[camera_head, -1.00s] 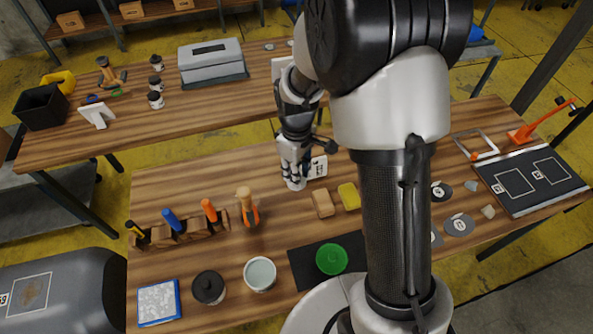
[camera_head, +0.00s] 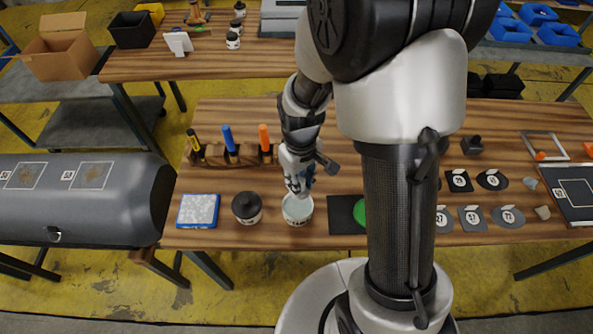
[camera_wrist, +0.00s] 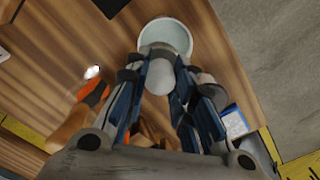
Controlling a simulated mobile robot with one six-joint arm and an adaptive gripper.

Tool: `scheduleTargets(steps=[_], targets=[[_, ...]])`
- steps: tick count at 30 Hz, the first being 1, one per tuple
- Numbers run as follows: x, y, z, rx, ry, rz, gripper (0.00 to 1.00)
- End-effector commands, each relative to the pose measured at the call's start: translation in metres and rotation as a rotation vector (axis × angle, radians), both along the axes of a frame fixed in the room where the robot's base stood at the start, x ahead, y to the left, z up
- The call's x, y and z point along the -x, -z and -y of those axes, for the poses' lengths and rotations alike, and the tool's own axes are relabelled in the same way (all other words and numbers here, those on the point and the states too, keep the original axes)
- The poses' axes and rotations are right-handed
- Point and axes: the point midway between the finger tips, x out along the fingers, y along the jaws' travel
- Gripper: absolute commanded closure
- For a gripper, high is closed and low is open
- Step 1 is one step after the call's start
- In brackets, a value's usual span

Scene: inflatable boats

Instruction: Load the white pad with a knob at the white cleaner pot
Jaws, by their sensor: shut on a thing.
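My gripper (camera_head: 299,190) points down just above the white cleaner pot (camera_head: 297,212) at the front of the table. In the wrist view, the fingers (camera_wrist: 160,88) are shut on a small white rounded thing, the white pad with a knob (camera_wrist: 159,78). The pad overlaps the near rim of the pot (camera_wrist: 165,35) in this view. I cannot tell whether it touches the pot. The pot is open and upright, with a pale content inside. In the head view the pad is mostly hidden by the fingers.
A black mat (camera_head: 341,214) with a green disc lies to the right. A wooden rack of coloured-handled tools (camera_head: 230,152) stands behind.

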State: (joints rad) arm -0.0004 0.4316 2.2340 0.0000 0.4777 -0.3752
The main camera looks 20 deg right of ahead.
Motion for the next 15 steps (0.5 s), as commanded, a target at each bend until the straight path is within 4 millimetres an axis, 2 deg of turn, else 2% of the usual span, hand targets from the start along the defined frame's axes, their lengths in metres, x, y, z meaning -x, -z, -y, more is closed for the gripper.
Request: scheduleTargets(steps=[8, 15], targets=[[0.003, 0.011, 0.0, 0.0, 0.018, 0.002, 0.96], [0.004, 0.034, 0.0, 0.0, 0.017, 0.0, 0.96]])
